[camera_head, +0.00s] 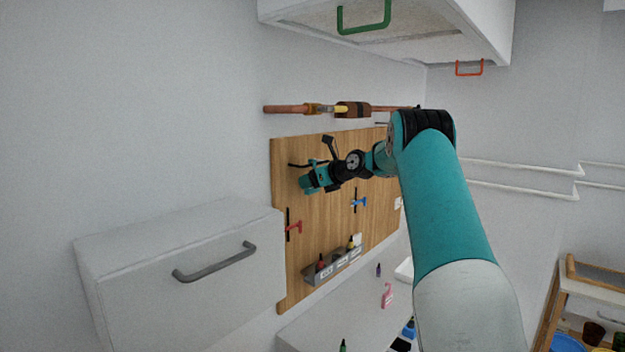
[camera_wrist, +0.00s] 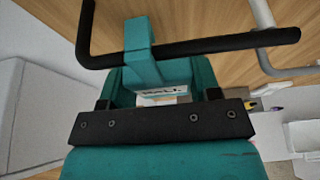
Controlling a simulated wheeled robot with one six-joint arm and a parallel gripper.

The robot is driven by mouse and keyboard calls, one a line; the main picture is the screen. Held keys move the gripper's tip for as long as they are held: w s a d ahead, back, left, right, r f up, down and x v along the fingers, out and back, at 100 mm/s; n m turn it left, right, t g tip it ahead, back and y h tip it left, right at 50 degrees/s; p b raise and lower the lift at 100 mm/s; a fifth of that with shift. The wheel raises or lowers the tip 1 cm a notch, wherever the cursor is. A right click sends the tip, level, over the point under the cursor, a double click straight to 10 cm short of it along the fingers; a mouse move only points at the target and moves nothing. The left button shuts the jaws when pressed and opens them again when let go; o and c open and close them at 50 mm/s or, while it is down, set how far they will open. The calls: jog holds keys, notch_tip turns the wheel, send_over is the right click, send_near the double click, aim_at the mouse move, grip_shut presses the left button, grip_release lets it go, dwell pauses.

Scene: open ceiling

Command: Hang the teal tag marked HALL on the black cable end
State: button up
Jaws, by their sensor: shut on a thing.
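In the wrist view, my gripper (camera_wrist: 162,84) is shut on the teal tag (camera_wrist: 139,38), whose white label, partly shaded between the fingers, appears to read HALL. The tag's teal hook crosses in front of the black cable end (camera_wrist: 225,46), near its bent left part. I cannot tell whether the cable passes through the hook or whether the tag's weight rests on it. In the head view, my gripper (camera_head: 309,184) is by the upper left of the wooden board; the tag is too small to make out there.
A grey rod or cable (camera_wrist: 265,35) stands to the right of the black one. The wooden board (camera_head: 287,270) carries a red hook (camera_head: 294,227), a blue hook (camera_head: 359,202) and a labelled rack (camera_head: 312,280). A white cabinet (camera_head: 190,240) juts out at left; a copper pipe (camera_head: 288,109) runs above.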

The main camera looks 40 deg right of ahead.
jog(key=shift+f, duration=0.2)
jog(key=o, duration=1)
jog(key=b+v, duration=0.7)
jog(key=v, duration=1)
jog(key=shift+s, duration=0.2)
jog(key=shift+r, duration=0.15)
